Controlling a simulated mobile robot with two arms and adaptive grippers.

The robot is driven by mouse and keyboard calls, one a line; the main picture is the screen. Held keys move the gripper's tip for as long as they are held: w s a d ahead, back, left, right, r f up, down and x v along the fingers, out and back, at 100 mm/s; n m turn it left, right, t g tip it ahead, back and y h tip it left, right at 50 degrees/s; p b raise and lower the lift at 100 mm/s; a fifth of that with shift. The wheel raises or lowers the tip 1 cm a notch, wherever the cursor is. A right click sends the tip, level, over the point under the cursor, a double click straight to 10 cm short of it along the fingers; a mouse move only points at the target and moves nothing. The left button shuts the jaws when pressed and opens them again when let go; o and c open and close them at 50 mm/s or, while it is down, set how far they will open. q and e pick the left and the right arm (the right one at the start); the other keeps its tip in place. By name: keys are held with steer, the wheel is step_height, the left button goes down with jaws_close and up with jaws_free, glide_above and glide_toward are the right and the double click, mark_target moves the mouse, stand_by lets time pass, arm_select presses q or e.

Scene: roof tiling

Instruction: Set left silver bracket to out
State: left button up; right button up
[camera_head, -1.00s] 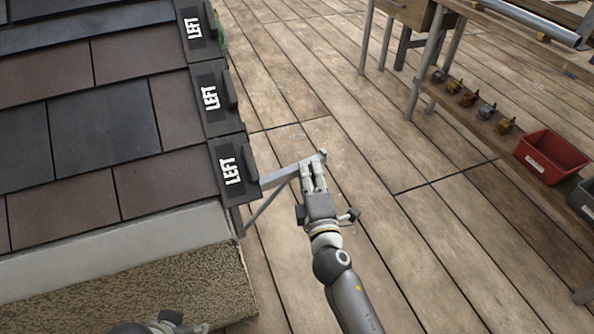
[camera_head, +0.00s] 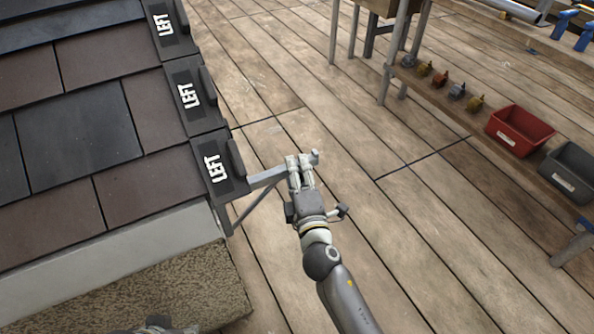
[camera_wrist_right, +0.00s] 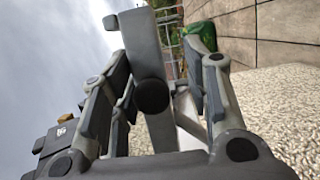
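The left silver bracket (camera_head: 266,178) is a grey metal arm that sticks out to the right from the eave below the lowest LEFT tile, with a diagonal brace under it. My right gripper (camera_head: 299,160) is at its outer end, fingers on either side of the bar. In the right wrist view the bracket bar (camera_wrist_right: 145,50) passes between the two fingers, with a visible gap to the right finger; the gripper looks open around it. A small part of my left gripper (camera_head: 158,326) shows at the bottom edge; its fingers cannot be made out.
Dark LEFT tiles (camera_head: 188,95) line the roof edge at left, above a rough stone wall (camera_head: 170,285). A shelf at right holds a red bin (camera_head: 520,128), a grey bin (camera_head: 568,172) and several small fittings. The wooden floor (camera_head: 400,240) between is clear.

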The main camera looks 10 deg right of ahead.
steer(key=shift+r, duration=0.2)
steer(key=s, duration=1.2)
steer(key=shift+d, duration=0.3)
